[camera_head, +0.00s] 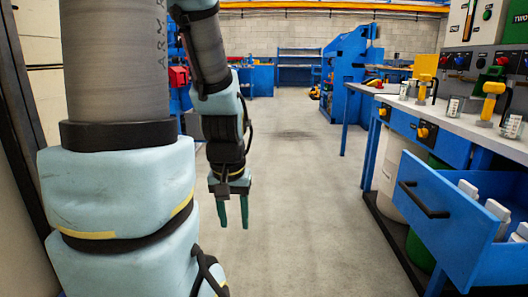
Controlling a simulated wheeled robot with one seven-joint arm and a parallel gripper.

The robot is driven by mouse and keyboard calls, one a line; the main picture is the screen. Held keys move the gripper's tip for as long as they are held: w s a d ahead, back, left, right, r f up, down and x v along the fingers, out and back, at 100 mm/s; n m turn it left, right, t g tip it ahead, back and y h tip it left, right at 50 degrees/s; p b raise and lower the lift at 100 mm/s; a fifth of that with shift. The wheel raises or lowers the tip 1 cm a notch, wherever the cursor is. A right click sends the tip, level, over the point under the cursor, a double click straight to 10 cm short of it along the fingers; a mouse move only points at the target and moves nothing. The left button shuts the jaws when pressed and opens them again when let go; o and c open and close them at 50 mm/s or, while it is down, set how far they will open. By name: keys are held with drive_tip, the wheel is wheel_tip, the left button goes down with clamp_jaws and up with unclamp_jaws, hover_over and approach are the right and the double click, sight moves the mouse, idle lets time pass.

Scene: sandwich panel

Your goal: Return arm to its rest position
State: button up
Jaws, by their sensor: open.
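My gripper (233,211) hangs at the end of my arm, left of the middle in the head view. Its two green fingers point down and stand apart, with nothing between them. It is over the open floor, well away from the workbench on the right. My arm reaches up out of the top of the picture and bends back down to the gripper.
A blue drawer (446,222) with white bottles stands open at the right, jutting into the aisle. Above it is the bench top (455,117) with jars and yellow-handled tools. The grey floor (300,200) in the middle is clear. Blue machinery (345,70) stands farther back.

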wheel_tip(320, 180, up, 32)
drive_tip(key=p, duration=3)
